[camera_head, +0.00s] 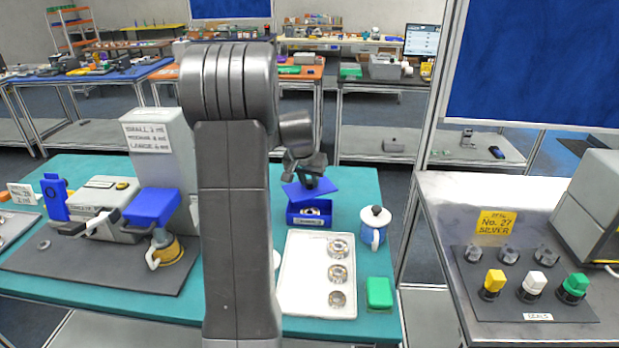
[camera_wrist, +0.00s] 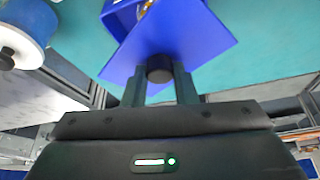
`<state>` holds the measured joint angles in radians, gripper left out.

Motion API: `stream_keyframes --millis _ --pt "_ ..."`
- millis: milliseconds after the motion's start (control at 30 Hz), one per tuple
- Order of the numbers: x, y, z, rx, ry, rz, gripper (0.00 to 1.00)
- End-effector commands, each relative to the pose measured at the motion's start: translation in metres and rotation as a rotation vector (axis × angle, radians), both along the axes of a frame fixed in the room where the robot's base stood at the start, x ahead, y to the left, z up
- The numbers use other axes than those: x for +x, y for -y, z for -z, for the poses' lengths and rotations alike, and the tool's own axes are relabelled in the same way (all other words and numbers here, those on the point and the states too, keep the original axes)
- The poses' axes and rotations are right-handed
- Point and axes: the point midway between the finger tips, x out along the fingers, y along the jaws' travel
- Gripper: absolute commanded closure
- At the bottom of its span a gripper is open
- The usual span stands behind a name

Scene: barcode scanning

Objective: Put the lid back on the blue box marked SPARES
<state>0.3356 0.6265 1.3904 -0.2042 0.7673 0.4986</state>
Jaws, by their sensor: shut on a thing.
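My gripper (camera_head: 312,182) is shut on the black knob of a flat blue lid (camera_head: 309,193). In the wrist view my gripper (camera_wrist: 160,72) shows its two fingers on either side of the knob, with the lid (camera_wrist: 178,38) spread out beyond it. The blue box (camera_head: 310,213) stands on the teal table directly below the lid. It is open, and metal parts show inside. The lid is tilted and apart from the box rim in the head view. The box (camera_wrist: 122,14) is partly hidden by the lid in the wrist view. The box's label is too small to read.
A white tray (camera_head: 290,295) with several round metal parts lies in front of the box. A white and blue lidded mug (camera_head: 374,226) stands just right of it, and a green block (camera_head: 379,292) lies nearer. My arm hides part of the table left of the box.

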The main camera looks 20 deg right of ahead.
Motion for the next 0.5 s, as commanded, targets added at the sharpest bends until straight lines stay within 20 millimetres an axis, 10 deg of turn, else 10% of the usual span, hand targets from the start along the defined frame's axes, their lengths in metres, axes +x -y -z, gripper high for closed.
stream_keyframes --millis 500 --pt "0.000 0.000 0.050 0.000 0.000 0.000 0.97"
